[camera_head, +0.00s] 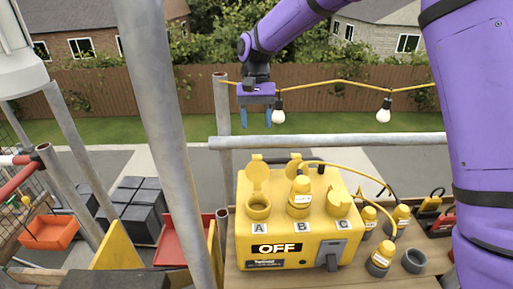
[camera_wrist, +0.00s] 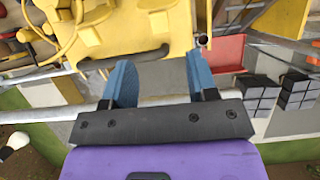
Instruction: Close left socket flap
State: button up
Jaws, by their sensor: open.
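The yellow power box (camera_head: 300,235) stands on a wooden board, with sockets marked A, B and C on its top and an OFF label on its front. The left socket (camera_head: 258,206), A, is empty, and its round flap (camera_head: 257,172) stands raised behind it. The middle socket holds a yellow plug (camera_head: 300,196). My gripper (camera_head: 256,118) is open and empty, with blue fingers pointing down, above and beyond the box. In the wrist view, my open fingers (camera_wrist: 160,78) are apart from the box's edge (camera_wrist: 125,58).
A yellow cable runs from the middle plug. A horizontal scaffold pipe (camera_head: 330,141) passes behind the box; an upright pole (camera_head: 165,120) stands left. A red tray (camera_head: 183,240) is at left.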

aim_at(257, 155)
jog(key=x, duration=0.8)
grip_shut()
